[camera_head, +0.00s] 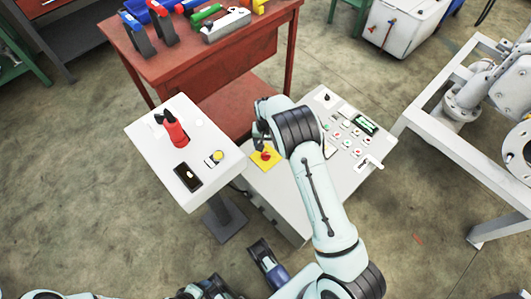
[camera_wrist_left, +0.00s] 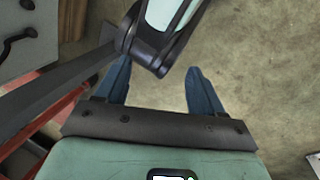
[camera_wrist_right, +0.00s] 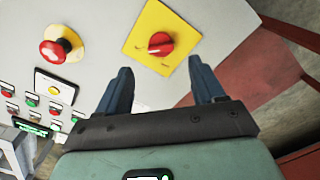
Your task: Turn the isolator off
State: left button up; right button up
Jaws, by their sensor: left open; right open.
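The isolator is a red rotary knob (camera_wrist_right: 160,43) on a yellow square plate (camera_wrist_right: 140,27), on a pale control panel (camera_wrist_right: 110,25). In the head view the yellow plate (camera_head: 261,162) shows at the panel's left edge, partly covered by my right gripper (camera_head: 263,138). In the right wrist view, my right gripper (camera_wrist_right: 157,67) is open and empty. Its fingertips are below the plate in the picture, apart from the knob. My left gripper (camera_wrist_left: 160,80) is open and empty over the floor in the left wrist view, with an arm link close above it.
A red emergency button (camera_wrist_right: 62,43) and several small buttons (camera_wrist_right: 40,103) share the panel. A white pedestal (camera_head: 148,135) with a red handle (camera_head: 174,132) stands left. A red workbench (camera_head: 210,62) with tools stands behind. A metal frame (camera_head: 430,110) is at right.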

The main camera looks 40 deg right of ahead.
aim_at(266, 154)
notch_tip(266, 154, down, 8)
jog(key=shift+r+b, duration=0.2)
jog(key=shift+b, duration=0.45)
pick_arm(q)
jog(key=w+f, duration=0.1)
jog(key=w+a+f+t, duration=0.1)
jog(key=shift+w+a, duration=0.1)
jog(key=shift+w, duration=0.2)
pick_arm(e)
jog(key=c, duration=1.1)
